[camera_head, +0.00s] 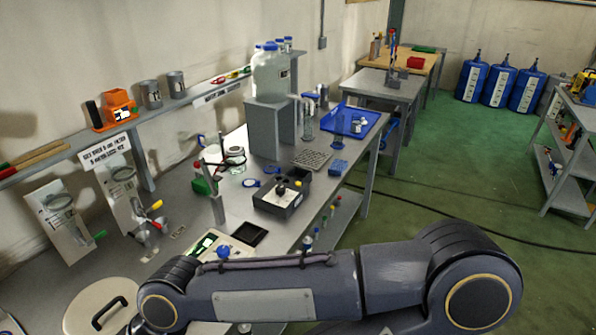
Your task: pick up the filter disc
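I cannot make out a filter disc for certain. A sign (104,151) on the wall shelf's edge has lettering too small to read surely. One of my arms crosses the bottom of the view, in front of the bench's near end, and hides part of it. Neither gripper shows, so I cannot see what they hold.
A grey block (268,130) carries a large clear bottle (270,75). A blue tray (350,122) lies at the bench's far end. A round lid with a black handle (103,306) sits at lower left. Green floor (440,190) is open to the right, crossed by a cable.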

